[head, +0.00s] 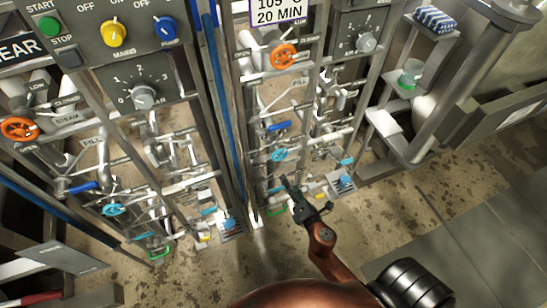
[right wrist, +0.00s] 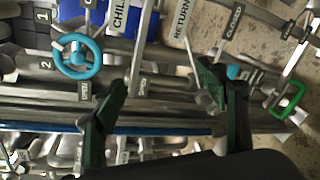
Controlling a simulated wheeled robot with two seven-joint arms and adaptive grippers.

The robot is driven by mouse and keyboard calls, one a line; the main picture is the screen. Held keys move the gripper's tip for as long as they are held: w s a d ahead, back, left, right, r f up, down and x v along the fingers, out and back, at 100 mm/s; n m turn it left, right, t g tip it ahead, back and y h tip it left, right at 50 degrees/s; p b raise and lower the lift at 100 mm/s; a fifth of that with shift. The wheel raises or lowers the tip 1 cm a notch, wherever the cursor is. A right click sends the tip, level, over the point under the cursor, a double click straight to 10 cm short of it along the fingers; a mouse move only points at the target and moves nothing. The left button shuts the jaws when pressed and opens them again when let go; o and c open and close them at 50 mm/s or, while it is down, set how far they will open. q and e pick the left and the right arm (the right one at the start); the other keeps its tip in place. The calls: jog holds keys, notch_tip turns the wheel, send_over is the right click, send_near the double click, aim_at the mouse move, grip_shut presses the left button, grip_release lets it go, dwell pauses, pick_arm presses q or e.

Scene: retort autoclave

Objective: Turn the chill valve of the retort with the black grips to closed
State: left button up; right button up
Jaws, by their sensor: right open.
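Two valve panels stand side by side in the head view. Each has a light-blue handwheel low down: one on the left panel (head: 113,210) and one on the right panel (head: 280,155). A light-blue handwheel (right wrist: 78,56) also shows at the upper left of the right wrist view, near a CHILL label (right wrist: 119,15). My right gripper (head: 308,196) is open and empty, low in front of the right panel. Its dark green fingers (right wrist: 165,85) show apart in the wrist view, to the right of the wheel and not touching it. I cannot make out black grips. My left gripper is out of view.
Orange handwheels (head: 283,56) and blue levers (head: 84,187) sit higher on the panels, among dense pipes. A green handle (right wrist: 287,100) is at the right of the wrist view. A shelved post (head: 385,121) stands right of the panels. The floor at right (head: 420,215) is clear.

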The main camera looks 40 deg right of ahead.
aim_at(281, 157)
notch_tip(281, 157, up, 10)
jog(key=w+a+n+t+b, duration=0.1)
jog(key=n+t, duration=0.2)
jog(key=x, duration=0.6)
jog(key=shift+w+d, duration=0.1)
jog(key=shift+w+d+g+h, duration=0.1)
jog(key=shift+w+g+h, duration=0.2)
jog(key=shift+w, duration=0.25)
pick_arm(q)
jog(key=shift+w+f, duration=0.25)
pick_arm(e)
jog(key=shift+c, duration=0.5)
jog(key=c, duration=1.1)
jog(key=shift+o, duration=0.2)
